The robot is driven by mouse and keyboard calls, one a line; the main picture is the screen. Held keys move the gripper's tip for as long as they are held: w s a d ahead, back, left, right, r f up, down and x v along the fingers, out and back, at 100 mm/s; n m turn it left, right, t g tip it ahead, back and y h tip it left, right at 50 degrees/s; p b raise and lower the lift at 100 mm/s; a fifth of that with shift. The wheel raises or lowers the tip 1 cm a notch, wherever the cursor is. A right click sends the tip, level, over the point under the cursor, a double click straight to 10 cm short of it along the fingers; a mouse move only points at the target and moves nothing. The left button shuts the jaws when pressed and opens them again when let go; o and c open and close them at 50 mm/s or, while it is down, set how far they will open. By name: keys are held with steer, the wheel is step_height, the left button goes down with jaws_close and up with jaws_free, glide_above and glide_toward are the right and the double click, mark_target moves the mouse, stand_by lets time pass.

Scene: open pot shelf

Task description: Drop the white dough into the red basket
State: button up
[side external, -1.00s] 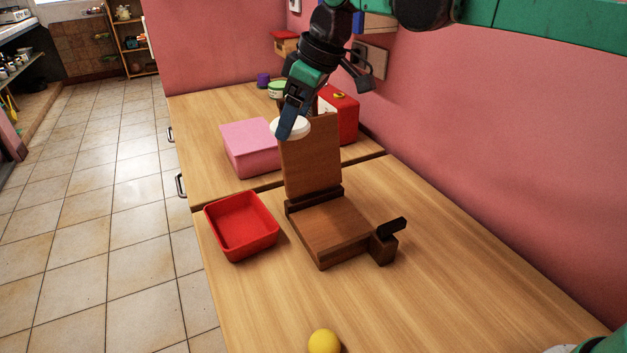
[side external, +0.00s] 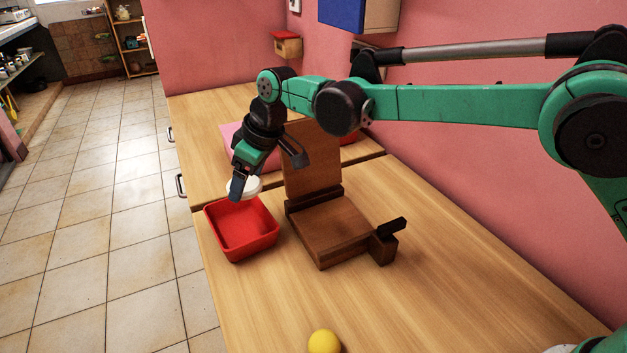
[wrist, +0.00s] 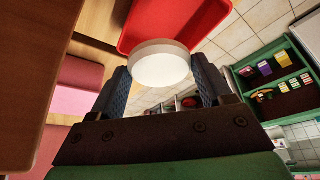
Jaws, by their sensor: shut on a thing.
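The white dough (side external: 248,186) is a round, flat disc held in my gripper (side external: 240,190). In the wrist view the dough (wrist: 160,64) sits between the two fingers of my gripper (wrist: 160,82), which are shut on it. The red basket (side external: 264,243) is an open, square tray on the counter at the left. In the side view the dough is over the far edge of the basket, and I see no contact between them. The basket (wrist: 205,22) also shows beyond the dough in the wrist view. My gripper hides part of the dough in the side view.
A wooden press with an upright lid (side external: 313,160) and a dark handle stands right of the basket. A pink box (side external: 232,132) is partly hidden behind my arm. A yellow ball (side external: 324,342) lies at the front. The counter's right side is clear.

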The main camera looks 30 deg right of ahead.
steer(key=shift+f, duration=0.25)
steer(key=o, duration=1.3)
steer(key=shift+v, duration=2.85)
steer(key=s+d+r+m+t+h, duration=0.1)
steer(key=s+d+r+m, duration=0.15)
steer(key=d, duration=0.35)
steer(key=s+d+r+m+t, duration=0.1)
steer(key=s+d+r+m, duration=0.1)
steer(key=s+d, duration=0.3)
steer(key=s+d+f+m, duration=0.1)
steer(key=s+d, duration=0.2)
steer(key=s+d+f+m+t+h, duration=0.1)
steer(key=s+d+f+m, duration=0.1)
steer(key=s+d, duration=0.1)
steer(key=s+d+f+m+t+h, duration=0.1)
steer(key=s+d+f, duration=0.1)
steer(key=s+d, duration=0.2)
steer(key=shift+s+d+f+m, duration=0.15)
steer(key=shift+s+m, duration=0.1)
steer(key=shift+s, duration=0.15)
